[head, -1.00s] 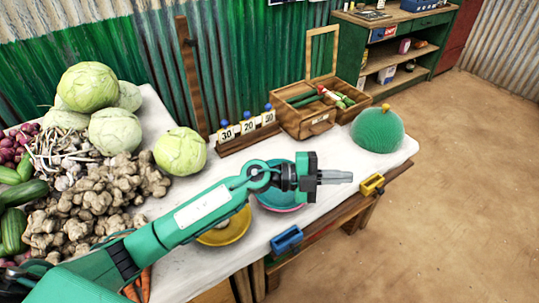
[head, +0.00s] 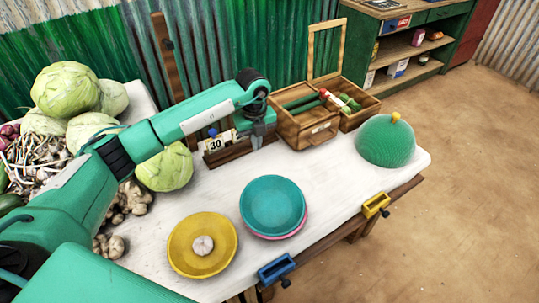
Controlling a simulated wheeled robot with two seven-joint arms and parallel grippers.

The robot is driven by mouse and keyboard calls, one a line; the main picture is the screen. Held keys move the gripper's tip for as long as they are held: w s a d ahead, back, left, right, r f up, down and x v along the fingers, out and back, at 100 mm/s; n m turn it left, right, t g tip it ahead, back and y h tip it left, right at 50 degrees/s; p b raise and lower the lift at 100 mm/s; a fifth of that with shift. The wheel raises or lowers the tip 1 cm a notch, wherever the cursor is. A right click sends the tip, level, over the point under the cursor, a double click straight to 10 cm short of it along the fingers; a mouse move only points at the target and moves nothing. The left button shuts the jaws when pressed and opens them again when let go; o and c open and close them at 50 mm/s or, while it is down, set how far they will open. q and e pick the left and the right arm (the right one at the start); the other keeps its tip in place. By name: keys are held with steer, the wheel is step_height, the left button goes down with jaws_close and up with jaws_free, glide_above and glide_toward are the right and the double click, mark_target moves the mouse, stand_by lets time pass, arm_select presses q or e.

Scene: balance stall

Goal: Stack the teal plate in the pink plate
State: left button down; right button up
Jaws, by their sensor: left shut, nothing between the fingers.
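The teal plate (head: 272,205) sits in the pink plate (head: 283,237) on the white table. Only a thin strip of the pink plate's rim shows, along the near side of the teal plate. My left gripper (head: 257,143) points down beyond the plates, in front of the numbered rack and left of the wooden box. It is shut, empty and apart from both plates. My right gripper is not in view.
A yellow plate (head: 183,245) with a garlic bulb (head: 203,245) lies left of the teal plate. An open wooden box (head: 310,128) and a green dome (head: 386,142) stand behind. Blue (head: 277,268) and yellow (head: 376,204) clamps sit on the front edge. Cabbages (head: 66,89) crowd the left.

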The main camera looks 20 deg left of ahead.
arm_select(q)
steer(key=f, duration=0.3)
steer(key=f+p, duration=0.1)
steer(key=f, duration=0.5)
steer(key=shift+w+a+f+p, duration=0.15)
steer(key=shift+a+f+p, duration=0.1)
steer(key=shift+f+p, duration=0.1)
steer(key=shift+s+d+r+p, duration=0.2)
steer(key=shift+s+d+p, duration=0.1)
steer(key=shift+s+d, duration=0.2)
steer(key=shift+s+d+r+p, duration=0.15)
steer(key=shift+s+d+p, duration=0.15)
steer(key=shift+s+d, duration=0.15)
steer(key=shift+s+d+f, duration=0.15)
steer(key=shift+s+d, duration=0.3)
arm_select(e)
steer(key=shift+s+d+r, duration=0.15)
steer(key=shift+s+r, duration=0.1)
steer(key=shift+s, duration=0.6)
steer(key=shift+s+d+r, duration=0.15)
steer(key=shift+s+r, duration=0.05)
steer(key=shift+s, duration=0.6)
